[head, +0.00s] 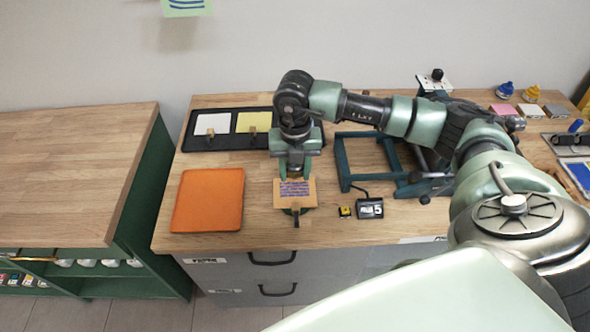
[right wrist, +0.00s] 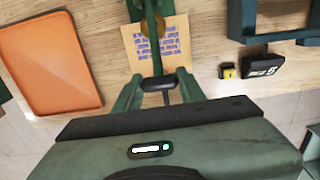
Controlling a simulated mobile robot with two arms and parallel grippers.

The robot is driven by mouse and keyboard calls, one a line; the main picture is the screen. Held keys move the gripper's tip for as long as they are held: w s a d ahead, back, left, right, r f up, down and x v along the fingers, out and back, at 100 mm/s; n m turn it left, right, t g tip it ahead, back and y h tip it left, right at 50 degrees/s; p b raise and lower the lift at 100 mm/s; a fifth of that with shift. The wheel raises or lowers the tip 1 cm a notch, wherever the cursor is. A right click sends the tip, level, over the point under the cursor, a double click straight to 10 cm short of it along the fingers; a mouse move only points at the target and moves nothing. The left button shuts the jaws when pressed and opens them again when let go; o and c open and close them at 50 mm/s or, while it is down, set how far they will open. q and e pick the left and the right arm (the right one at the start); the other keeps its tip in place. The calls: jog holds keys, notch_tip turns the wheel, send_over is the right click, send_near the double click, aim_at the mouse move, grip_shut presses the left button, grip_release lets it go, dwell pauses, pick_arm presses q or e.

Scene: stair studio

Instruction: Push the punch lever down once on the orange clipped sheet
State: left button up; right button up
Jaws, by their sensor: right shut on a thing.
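The pale orange sheet (head: 307,190) with blue-purple lettering lies near the table's front edge, below my right gripper (head: 293,172). A small clip-like piece (head: 296,213) shows at its front edge. In the right wrist view, the dark green punch lever (right wrist: 156,62) runs over the sheet (right wrist: 178,42), with a round brass part (right wrist: 146,26) on it. My right gripper (right wrist: 157,90) has its fingers closed around the black lever end (right wrist: 157,84). The gripper hides most of the punch in the head view. My left gripper is not in view.
An orange pad (head: 208,200) lies left of the sheet. A black tray (head: 185,141) behind holds white and yellow clipped sheets. Right of the sheet are a small yellow-black block (head: 345,212), a counter (head: 370,208) and a dark green frame (head: 343,165).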

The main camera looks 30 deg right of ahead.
aim_at(296, 204)
jog(key=shift+s+a+f+b, duration=0.3)
jog(key=shift+s+f+b, duration=0.25)
jog(key=shift+f, duration=0.3)
jog(key=shift+s+a+f+b, duration=0.3)
jog(key=shift+s+f+b, duration=0.2)
jog(key=shift+f, duration=0.3)
jog(key=shift+s+a+f+b, duration=0.1)
jog(key=shift+s+f+b, duration=0.05)
jog(key=shift+f+b, duration=0.25)
jog(key=shift+s+a+f+b, duration=0.1)
jog(key=shift+f+b, duration=0.15)
jog(key=shift+f, duration=0.2)
jog(key=shift+f+b, duration=0.7)
jog(key=shift+r, duration=0.25)
jog(key=shift+w+r+p, duration=0.1)
jog(key=shift+r+p, duration=0.25)
jog(key=shift+r, duration=0.05)
jog(key=o, duration=1.8)
jog(key=shift+c, duration=0.2)
